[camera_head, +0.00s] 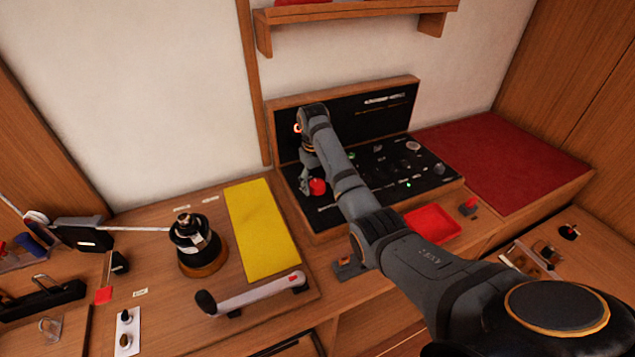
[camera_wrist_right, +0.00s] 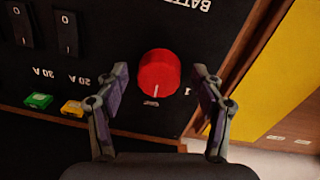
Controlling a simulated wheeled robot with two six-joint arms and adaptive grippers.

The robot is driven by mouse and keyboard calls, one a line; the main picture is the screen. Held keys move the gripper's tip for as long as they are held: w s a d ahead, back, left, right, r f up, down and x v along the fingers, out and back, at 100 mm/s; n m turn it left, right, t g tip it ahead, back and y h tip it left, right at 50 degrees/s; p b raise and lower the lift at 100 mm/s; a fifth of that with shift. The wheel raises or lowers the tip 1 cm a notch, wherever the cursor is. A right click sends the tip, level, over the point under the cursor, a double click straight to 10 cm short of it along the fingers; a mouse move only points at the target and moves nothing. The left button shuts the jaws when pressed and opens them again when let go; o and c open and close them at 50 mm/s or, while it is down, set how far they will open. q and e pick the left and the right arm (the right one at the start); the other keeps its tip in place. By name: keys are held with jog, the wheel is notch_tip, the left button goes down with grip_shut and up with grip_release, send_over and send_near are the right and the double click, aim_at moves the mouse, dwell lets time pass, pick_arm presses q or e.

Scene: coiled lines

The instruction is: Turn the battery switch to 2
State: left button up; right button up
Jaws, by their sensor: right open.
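The battery switch is a round red knob (camera_wrist_right: 159,74) on a black panel (camera_wrist_right: 110,55). It also shows in the head view (camera_head: 317,187) at the panel's left end. A white mark on its face points toward the bottom of the wrist view, at a small label I cannot read. A "1"-like mark is at its right, and upside-down lettering starting "BATT" is above. My right gripper (camera_wrist_right: 160,80) is open, with one finger on each side of the knob and visible gaps. In the head view my right arm covers part of the panel. My left gripper is not in view.
A yellow mat (camera_head: 262,230), a black winch (camera_head: 197,243) and a grey lever (camera_head: 255,294) lie left of the panel. A red tray (camera_head: 432,223) is in front.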

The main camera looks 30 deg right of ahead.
jog(key=shift+f, duration=0.1)
jog(key=c, duration=1.2)
jog(key=shift+o, duration=0.2)
jog(key=shift+r+m+p, duration=0.2)
jog(key=shift+m+p, duration=0.1)
jog(key=shift+p, duration=0.35)
jog(key=m+p, duration=0.4)
jog(key=shift+a+r+p, duration=0.1)
jog(key=shift+p, duration=0.25)
jog(key=m+p, duration=0.2)
jog(key=m, duration=0.1)
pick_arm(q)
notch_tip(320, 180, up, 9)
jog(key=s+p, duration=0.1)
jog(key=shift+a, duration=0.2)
pick_arm(e)
jog(key=shift+w+f+m, duration=0.1)
jog(key=shift+f+m, duration=0.05)
jog(key=shift+m, duration=0.9)
jog(key=shift+w+f+m, duration=0.1)
jog(key=shift+m, duration=0.95)
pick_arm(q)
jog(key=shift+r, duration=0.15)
